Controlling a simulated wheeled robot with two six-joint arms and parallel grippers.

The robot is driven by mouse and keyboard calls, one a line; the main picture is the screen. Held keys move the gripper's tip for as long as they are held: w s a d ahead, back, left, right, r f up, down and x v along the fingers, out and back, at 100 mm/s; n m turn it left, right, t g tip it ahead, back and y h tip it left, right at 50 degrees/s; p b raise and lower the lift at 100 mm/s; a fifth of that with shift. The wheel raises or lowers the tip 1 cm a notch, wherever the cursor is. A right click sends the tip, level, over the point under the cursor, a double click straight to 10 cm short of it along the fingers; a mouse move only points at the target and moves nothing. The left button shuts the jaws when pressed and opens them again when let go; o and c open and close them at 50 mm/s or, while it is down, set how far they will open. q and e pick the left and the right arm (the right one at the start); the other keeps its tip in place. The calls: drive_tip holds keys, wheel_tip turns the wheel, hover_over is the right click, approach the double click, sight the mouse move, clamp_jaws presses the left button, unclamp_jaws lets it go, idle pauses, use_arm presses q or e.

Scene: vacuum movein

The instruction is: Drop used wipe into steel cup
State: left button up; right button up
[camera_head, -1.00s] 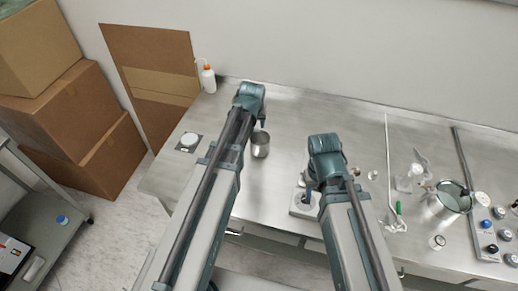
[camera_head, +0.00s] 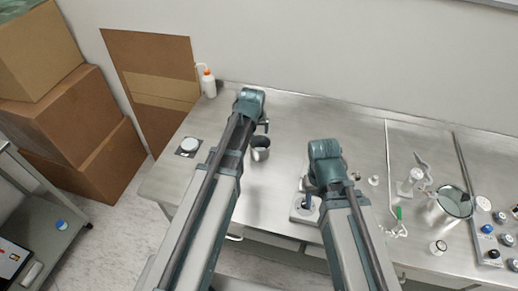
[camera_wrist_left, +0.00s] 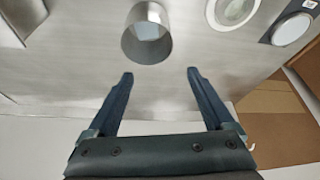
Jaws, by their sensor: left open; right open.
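I do not make out the wipe elsewhere. My right gripper (camera_head: 307,199) is low over a pale square device, its fingers partly hidden.
A round-topped device (camera_head: 188,146) sits on the bench at left, and a wash bottle (camera_head: 208,84) stands behind. Glassware and a large steel pot (camera_head: 452,204) crowd the right side. Bare bench lies behind and between my arms.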

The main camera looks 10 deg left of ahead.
use_arm(q)
drive_tip(key=p+v, duration=1.2)
drive_tip(key=v, duration=0.1)
drive_tip(key=shift+r, duration=0.25)
drive_tip(key=s+d+f+m+g+b, duration=0.2)
drive_tip(key=s+d+f+b, duration=0.4)
drive_tip(key=s, duration=0.3)
drive_tip(key=s+d+f+m+g+b, duration=0.2)
drive_tip(key=s+d+f+m+b, duration=0.2)
drive_tip(key=s+d+f+b, duration=0.2)
drive_tip(key=s+f, duration=0.2)
drive_tip(key=s, duration=0.1)
drive_tip(key=shift+s+g, duration=0.15)
drive_tip(key=shift+g, duration=0.25)
drive_tip(key=shift+d+f, duration=0.1)
